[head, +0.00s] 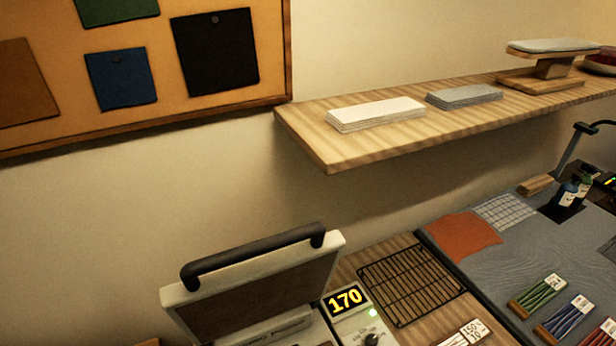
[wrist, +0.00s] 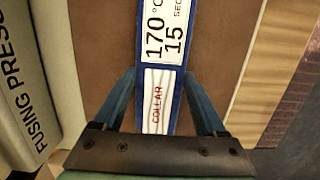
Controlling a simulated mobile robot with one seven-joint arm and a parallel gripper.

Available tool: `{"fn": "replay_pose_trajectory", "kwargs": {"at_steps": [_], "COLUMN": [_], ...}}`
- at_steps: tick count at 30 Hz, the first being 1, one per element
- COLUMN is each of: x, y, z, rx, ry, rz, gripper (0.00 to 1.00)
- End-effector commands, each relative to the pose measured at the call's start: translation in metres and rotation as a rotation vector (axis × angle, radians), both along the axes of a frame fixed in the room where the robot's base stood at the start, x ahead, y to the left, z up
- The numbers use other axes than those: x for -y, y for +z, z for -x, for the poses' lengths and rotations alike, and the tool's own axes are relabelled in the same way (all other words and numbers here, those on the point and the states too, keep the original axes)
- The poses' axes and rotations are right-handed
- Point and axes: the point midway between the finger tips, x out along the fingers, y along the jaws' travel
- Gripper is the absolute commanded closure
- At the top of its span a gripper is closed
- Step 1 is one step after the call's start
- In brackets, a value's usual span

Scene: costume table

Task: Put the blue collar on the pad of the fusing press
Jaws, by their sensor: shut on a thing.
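My gripper (wrist: 162,85) shows only in the wrist view, with its two blue-grey fingers on either side of the blue collar (wrist: 138,70). It is shut on the collar, a narrow strip with blue edges and white labels reading "170°C 15 SEC" and "COLLAR". A flat brown surface, seemingly the press pad (wrist: 100,50), lies behind the collar. I cannot tell whether the collar touches it. The fusing press (wrist: 25,85) shows its name at the left. In the head view the fusing press (head: 343,325) has its black-handled lid raised, and its display reads 170. Its pad is hidden there.
A black wire rack (head: 412,285) lies right of the press, with a labelled bundle (head: 465,334) in front. A grey mat (head: 530,245) farther right holds orange cloth (head: 460,240) and several labelled bundles. A wooden shelf (head: 320,140) juts from the wall above.

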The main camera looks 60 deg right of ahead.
Motion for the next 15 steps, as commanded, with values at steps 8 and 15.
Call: {"fn": "replay_pose_trajectory", "kwargs": {"at_steps": [8, 15], "x": [0.0001, 0.0], "y": [-0.0002, 0.0074], "z": [-0.0001, -0.0011], "rx": [0.0, 0.003], "ry": [0.0, 0.0], "rz": [0.0, 0.002], "gripper": [0.0, 0.0]}}
